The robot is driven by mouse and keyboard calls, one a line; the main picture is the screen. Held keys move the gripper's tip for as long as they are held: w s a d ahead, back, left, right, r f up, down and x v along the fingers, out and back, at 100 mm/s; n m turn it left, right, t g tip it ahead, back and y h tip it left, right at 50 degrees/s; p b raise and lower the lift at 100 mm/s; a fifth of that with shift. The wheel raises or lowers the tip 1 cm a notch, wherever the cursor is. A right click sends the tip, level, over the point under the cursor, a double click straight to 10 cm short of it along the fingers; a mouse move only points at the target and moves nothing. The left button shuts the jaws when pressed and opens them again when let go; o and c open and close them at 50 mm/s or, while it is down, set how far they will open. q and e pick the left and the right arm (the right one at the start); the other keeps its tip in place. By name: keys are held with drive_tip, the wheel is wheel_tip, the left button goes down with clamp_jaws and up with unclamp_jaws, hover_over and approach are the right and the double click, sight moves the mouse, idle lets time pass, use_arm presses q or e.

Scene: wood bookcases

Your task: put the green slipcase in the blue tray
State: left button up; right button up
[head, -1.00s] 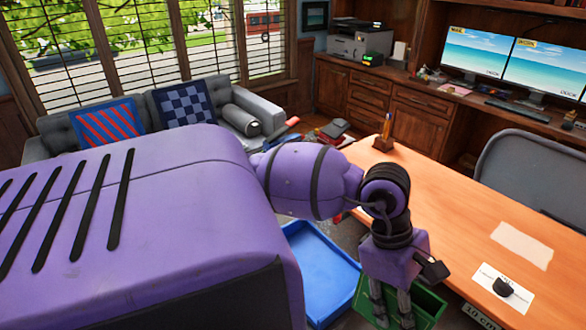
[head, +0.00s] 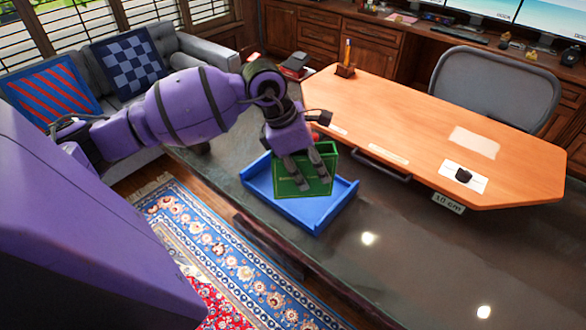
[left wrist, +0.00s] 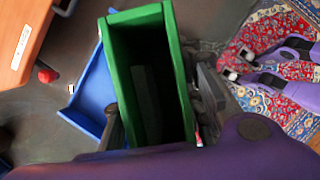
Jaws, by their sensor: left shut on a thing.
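The green slipcase (head: 316,184) is an open-topped box, upright in the grip of my left gripper (head: 307,172). In the head view it overlaps the blue tray (head: 262,186), a shallow box on the dark surface; I cannot tell whether it hangs above the tray's floor or touches it. In the left wrist view the slipcase (left wrist: 178,75) shows its hollow inside, with a finger on either side (left wrist: 160,105). Part of the tray (left wrist: 90,95) shows beside and beyond it. The slipcase hides part of the tray.
An orange-brown desk top (head: 420,125) with a pencil holder (head: 346,70) lies behind the tray. The dark surface (head: 400,240) is clear to the right of the tray. A patterned rug (head: 220,245) lies in front, and a grey sofa (head: 185,55) stands at the back left.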

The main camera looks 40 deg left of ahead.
use_arm(q)
drive_tip(key=shift+w+a+f, duration=1.25)
drive_tip(key=shift+w+f, duration=0.35)
drive_tip(key=shift+f, duration=0.4)
drive_tip(key=shift+w+a+f, duration=1.25)
drive_tip(key=shift+w+f, duration=0.35)
drive_tip(key=shift+f, duration=0.45)
drive_tip(key=shift+w+a+f, duration=1.25)
drive_tip(key=shift+w+f, duration=0.35)
drive_tip(key=shift+f, duration=0.4)
use_arm(e)
drive_tip(key=shift+a, duration=0.15)
use_arm(q)
drive_tip(key=shift+f, duration=0.15)
drive_tip(key=o, duration=0.8)
drive_tip(key=shift+f, duration=0.15)
drive_tip(key=o, duration=0.4)
drive_tip(key=shift+o, duration=0.2)
